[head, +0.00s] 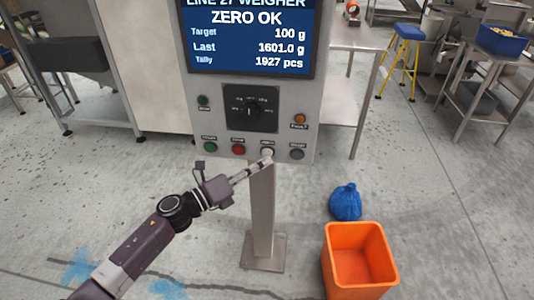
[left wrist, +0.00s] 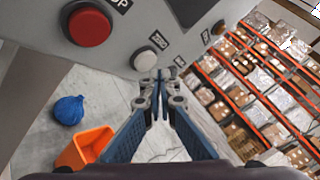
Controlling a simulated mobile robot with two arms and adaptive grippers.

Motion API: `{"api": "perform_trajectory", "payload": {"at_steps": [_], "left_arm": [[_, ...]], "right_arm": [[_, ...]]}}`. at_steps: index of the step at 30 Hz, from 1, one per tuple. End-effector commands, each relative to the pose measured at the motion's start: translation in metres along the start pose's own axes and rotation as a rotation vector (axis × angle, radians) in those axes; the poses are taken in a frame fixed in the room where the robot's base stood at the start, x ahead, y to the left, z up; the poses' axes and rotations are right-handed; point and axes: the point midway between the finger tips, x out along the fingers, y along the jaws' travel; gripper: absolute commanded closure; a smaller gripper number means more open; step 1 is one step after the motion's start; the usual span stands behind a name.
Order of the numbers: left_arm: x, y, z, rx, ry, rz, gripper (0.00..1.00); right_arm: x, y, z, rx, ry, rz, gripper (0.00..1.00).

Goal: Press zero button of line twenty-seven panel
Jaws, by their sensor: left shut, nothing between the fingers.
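The line 27 weigher panel (head: 225,115) stands ahead on a post, and its screen (head: 248,35) reads "ZERO OK". Its bottom row has a green button (head: 210,147), a red button (head: 239,149), a white button (head: 267,152) and a dark button (head: 297,154). My right gripper is out of view.
An orange bin (head: 360,255) and a blue bag (head: 345,202) are on the floor right of the panel's post (head: 262,210). A steel table (head: 355,38) stands behind on the right. Boxed shelving (left wrist: 250,85) shows in the left wrist view.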

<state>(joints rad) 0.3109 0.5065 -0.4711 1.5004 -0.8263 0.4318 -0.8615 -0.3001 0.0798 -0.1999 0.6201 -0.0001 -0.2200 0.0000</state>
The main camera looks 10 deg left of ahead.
Motion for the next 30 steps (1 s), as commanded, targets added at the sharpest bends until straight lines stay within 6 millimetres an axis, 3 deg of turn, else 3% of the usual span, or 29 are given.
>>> {"api": "perform_trajectory", "payload": {"at_steps": [18,30], "left_arm": [[-0.032,-0.023,-0.023,-0.001,0.001,0.001,1.0],[-0.035,-0.025,-0.026,0.0,0.0,0.0,1.0]], "right_arm": [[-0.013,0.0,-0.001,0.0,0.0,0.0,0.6],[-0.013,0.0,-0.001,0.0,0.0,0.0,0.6]]}}
